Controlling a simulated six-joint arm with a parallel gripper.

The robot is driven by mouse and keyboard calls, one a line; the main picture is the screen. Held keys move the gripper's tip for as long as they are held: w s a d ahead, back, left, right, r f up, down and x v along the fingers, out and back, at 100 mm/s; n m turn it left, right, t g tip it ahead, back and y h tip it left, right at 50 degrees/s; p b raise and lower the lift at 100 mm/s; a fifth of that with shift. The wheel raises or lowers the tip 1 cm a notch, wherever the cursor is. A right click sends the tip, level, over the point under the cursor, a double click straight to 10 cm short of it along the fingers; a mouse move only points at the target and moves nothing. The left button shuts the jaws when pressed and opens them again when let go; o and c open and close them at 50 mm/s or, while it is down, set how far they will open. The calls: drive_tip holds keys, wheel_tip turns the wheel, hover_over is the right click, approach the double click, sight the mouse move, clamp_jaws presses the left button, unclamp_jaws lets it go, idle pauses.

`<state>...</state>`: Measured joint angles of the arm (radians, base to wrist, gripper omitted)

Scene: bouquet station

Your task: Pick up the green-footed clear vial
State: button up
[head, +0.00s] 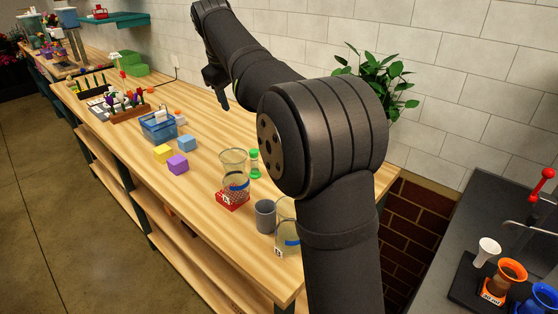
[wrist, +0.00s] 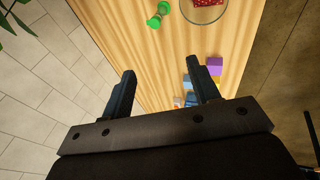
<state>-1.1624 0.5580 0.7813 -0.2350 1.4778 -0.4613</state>
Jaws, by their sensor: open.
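The clear vial with green ends (head: 254,163) stands on the wooden bench in the head view, just behind and right of a tall glass beaker. In the wrist view the vial (wrist: 159,15) is near the top edge, beyond my fingertips and apart from them. My gripper (wrist: 160,78) is open, with nothing between its fingers. In the head view my gripper (head: 217,88) is above the bench, farther back than the vial and partly hidden by its dark shape against my arm.
A grey cup (head: 265,216) and another glass are nearer. Purple (head: 178,164), yellow (head: 163,153) and blue (head: 187,143) blocks and a blue basket (head: 157,127) lie farther left. A plant (head: 385,82) stands by the wall.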

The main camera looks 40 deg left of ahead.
drive_tip(key=w+a+f+n+g+h, duration=0.1)
drive_tip(key=w+a+f+n, duration=0.15)
drive_tip(key=f, duration=0.25)
drive_tip(key=w+a+f+n+g, duration=0.1)
drive_tip(key=w+a+f, duration=0.1)
drive_tip(key=w+f, duration=0.15)
drive_tip(key=n+g+h, duration=0.1)
drive_tip(key=n+g, duration=0.1)
drive_tip(key=n, duration=0.4)
hover_over(254, 161)
drive_tip(key=w+a, duration=0.1)
drive_tip(key=shift+m, duration=0.25)
wheel_tip(254, 161, down, 14)
drive_tip(key=shift+f, duration=3.95)
clamp_jaws()
